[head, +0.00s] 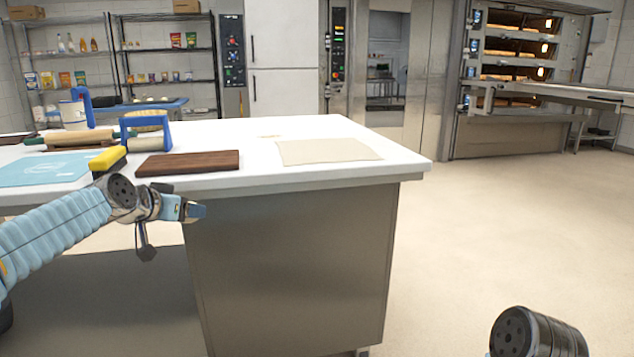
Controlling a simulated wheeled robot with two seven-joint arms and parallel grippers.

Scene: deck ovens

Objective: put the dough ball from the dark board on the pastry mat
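The dark board (188,163) lies near the front edge of the white-topped table, and its visible top looks bare. I cannot make out a dough ball on it. A light blue mat (45,170) with white markings lies at the left of the table. A flat beige sheet (328,151) lies to the right of the board. I cannot tell for certain which is the pastry mat. My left gripper (193,210) is in front of the table edge, below the board, with nothing visible in it; its finger gap is unclear. My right gripper is out of view.
The white tabletop (300,125) is mostly clear behind the beige sheet. Open floor (510,220) lies right.

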